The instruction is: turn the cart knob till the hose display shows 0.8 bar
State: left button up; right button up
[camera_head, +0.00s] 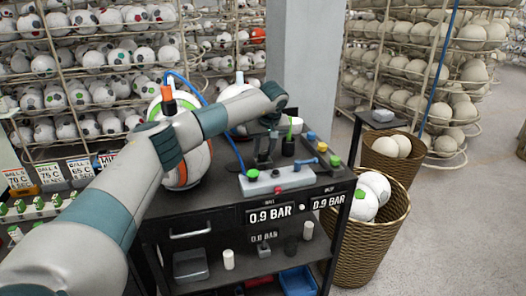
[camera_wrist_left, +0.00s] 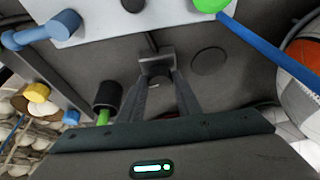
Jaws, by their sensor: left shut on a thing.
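The dark cart (camera_head: 215,215) stands at the centre of the head view. Its front carries a ball display (camera_head: 270,215) reading 0.9 BAR and a second, right-hand display (camera_head: 328,201), also reading 0.9 BAR; the small label over it is hard to read. My left gripper (camera_head: 265,152) reaches down to the cart top behind the grey panel block. My right gripper is not in view.
A blue hose (camera_wrist_left: 270,45) runs close by the gripper. A ball stands at the cart's left; wicker baskets (camera_head: 375,240) with balls are at right.

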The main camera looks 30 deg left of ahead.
pick_arm(q)
jog(key=shift+w+n, duration=0.1)
jog(key=shift+n, duration=0.5)
jog(key=shift+r, duration=0.1)
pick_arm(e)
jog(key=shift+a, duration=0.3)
pick_arm(q)
jog(key=o, duration=1.1)
jog(key=shift+c, duration=0.2)
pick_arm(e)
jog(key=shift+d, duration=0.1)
pick_arm(q)
jog(key=shift+d+r+b, duration=0.2)
jog(key=shift+r+b, duration=0.1)
jog(key=shift+r, duration=0.2)
jog(key=b+v, duration=0.4)
jog(key=v, duration=1.2)
jog(key=shift+d, duration=0.25)
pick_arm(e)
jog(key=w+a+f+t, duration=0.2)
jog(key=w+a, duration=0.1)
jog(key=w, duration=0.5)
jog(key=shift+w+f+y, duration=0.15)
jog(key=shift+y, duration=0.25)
